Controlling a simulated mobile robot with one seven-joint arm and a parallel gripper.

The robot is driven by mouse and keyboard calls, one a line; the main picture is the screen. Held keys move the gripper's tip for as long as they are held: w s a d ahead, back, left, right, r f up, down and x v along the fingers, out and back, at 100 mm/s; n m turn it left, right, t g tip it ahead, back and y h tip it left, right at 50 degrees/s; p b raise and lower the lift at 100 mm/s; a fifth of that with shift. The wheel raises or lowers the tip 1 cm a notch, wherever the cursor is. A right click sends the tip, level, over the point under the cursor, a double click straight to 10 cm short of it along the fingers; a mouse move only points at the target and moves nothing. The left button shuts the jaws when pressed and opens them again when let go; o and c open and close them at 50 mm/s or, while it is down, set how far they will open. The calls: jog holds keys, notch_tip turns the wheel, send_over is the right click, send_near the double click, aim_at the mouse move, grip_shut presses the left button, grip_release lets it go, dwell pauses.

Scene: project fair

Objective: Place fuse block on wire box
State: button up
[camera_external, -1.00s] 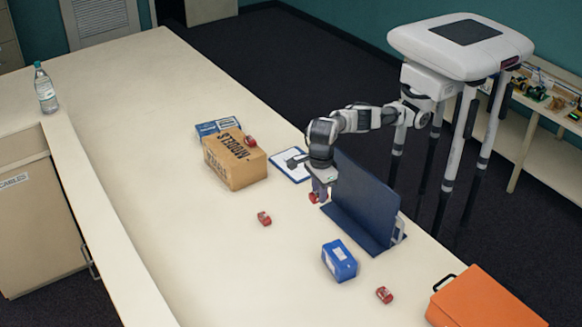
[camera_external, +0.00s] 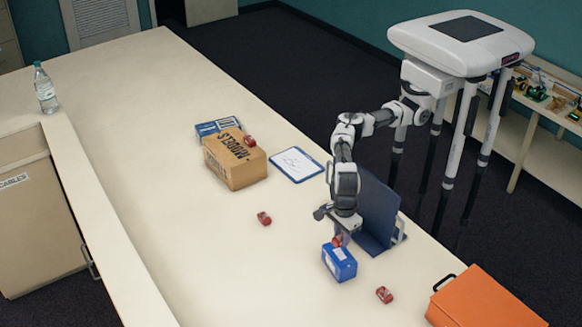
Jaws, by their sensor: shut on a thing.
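My gripper (camera_external: 340,236) is shut on a small red block (camera_external: 337,242), which I take for the fuse block. It holds the block right at the far top edge of a small blue box (camera_external: 340,264) with pale labels, likely the wire box. I cannot tell whether the block touches the box top. Similar red blocks lie on the table left of the gripper (camera_external: 264,218), on the table right of the blue box (camera_external: 384,294), and on the cardboard box (camera_external: 250,141).
A dark blue upright panel (camera_external: 379,208) stands close behind my gripper. A brown cardboard box (camera_external: 236,165), another blue box (camera_external: 217,126) and a clipboard (camera_external: 297,164) lie farther back. An orange case (camera_external: 484,302) is at right. A bottle (camera_external: 45,90) stands far left. The table's left middle is clear.

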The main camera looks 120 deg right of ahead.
aim_at(340, 254)
jog(key=shift+f+p, duration=0.55)
jog(key=shift+f, duration=1.95)
jog(key=shift+f, duration=0.2)
jog(key=o, duration=1)
jog(key=shift+c, duration=0.2)
jog(key=shift+r, duration=0.1)
notch_tip(340, 254, up, 12)
jog(key=shift+r+b, duration=0.1)
jog(key=shift+b, duration=1.1)
